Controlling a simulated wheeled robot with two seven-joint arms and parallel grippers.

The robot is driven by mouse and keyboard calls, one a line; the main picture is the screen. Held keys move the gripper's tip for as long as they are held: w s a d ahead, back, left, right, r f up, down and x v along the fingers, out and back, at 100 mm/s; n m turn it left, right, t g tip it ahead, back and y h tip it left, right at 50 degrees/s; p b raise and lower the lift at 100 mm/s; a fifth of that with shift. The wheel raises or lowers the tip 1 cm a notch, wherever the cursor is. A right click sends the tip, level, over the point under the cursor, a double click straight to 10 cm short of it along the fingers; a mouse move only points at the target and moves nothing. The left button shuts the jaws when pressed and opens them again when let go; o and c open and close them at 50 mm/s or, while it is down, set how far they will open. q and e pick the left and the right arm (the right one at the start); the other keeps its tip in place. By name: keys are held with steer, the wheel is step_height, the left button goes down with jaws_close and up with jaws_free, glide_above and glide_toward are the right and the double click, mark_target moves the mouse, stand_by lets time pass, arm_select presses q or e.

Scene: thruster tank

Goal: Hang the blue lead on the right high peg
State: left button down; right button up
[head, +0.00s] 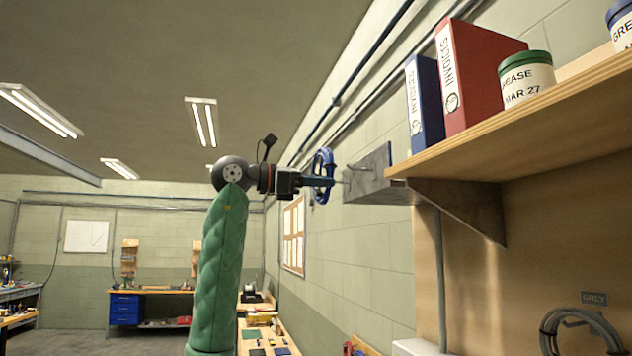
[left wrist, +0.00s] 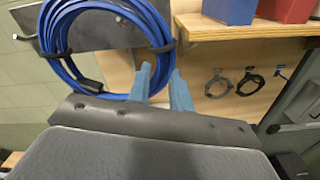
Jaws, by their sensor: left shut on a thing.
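The blue lead (head: 322,174) is a coil held up high in front of a grey metal plate (head: 376,172) on the wall. My left gripper (head: 328,182) is shut on the coil's edge. In the left wrist view the coil (left wrist: 98,8) hangs at the upper left, beside the blue fingers (left wrist: 160,84), with black ties around it. A thin peg (head: 354,168) sticks out from the plate towards the coil. A peg end (left wrist: 26,37) also shows left of the coil in the left wrist view. I cannot tell whether the coil is around a peg. My right gripper is out of view.
A wooden shelf (head: 520,108) with a bracket is close on the right, carrying a blue binder (head: 425,105), a red binder (head: 475,68) and a grease tub (head: 526,80). A grey lead (head: 580,325) hangs below. Left of my arm is open room.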

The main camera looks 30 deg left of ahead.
arm_select(q)
steer(key=shift+x, duration=0.85)
steer(key=f+p+x, duration=0.1)
steer(key=x, duration=0.7)
steer(key=shift+w+d+f, duration=0.2)
steer(key=shift+w+f, duration=0.05)
steer(key=shift+f, duration=0.05)
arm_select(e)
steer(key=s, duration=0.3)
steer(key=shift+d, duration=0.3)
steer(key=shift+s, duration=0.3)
arm_select(q)
steer(key=c, duration=1.2)
jaws_free()
steer(key=shift+o, duration=0.2)
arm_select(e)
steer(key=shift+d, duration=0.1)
